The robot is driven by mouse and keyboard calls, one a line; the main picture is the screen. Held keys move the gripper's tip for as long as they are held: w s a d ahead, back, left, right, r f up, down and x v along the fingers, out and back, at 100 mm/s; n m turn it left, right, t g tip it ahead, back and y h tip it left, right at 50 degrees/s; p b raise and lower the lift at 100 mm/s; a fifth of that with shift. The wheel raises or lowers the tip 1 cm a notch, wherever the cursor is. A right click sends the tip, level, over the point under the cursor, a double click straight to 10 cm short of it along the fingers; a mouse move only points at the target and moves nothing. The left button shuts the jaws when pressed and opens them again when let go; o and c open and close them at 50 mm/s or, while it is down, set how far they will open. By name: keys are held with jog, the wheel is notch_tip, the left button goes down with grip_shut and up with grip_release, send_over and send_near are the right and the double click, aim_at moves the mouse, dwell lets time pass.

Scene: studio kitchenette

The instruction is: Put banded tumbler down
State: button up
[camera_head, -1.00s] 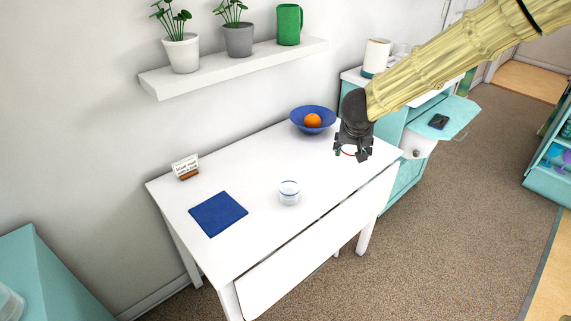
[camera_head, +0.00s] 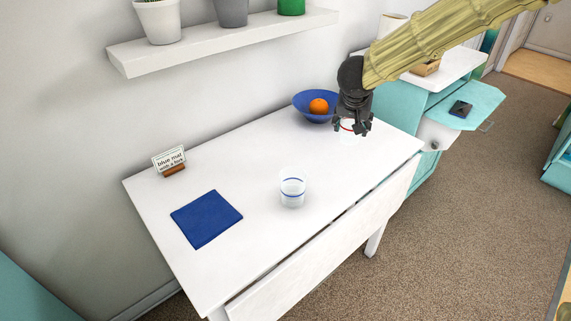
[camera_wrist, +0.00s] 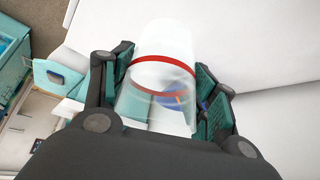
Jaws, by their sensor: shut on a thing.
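My gripper (camera_head: 353,126) is shut on a clear tumbler with a red band, above the far right part of the white table (camera_head: 262,248). In the wrist view the red-banded tumbler (camera_wrist: 163,62) sits between the two finger pads, and its clear wall shows blue and orange through it. A second clear tumbler with a blue band (camera_head: 292,193) stands upright near the middle of the table. A flat square blue mat (camera_head: 206,218) lies bare on the table's left part.
A small sign (camera_head: 169,160) reading "blue mat" on its first line stands behind the mat. A blue bowl (camera_head: 301,103) holding an orange (camera_head: 319,106) is just left of my gripper. A wall shelf (camera_head: 225,42) with pots overhangs the back. Table between mat and blue-banded tumbler is clear.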

jog(key=shift+f+b, duration=1.55)
jog(key=shift+f, duration=3.5)
jog(key=shift+f, duration=0.15)
jog(key=o, duration=1.2)
jog(key=shift+r, duration=0.2)
jog(key=p+v, duration=0.2)
jog(key=v, duration=1)
jog(key=shift+p, duration=0.35)
jog(key=shift+f, duration=0.1)
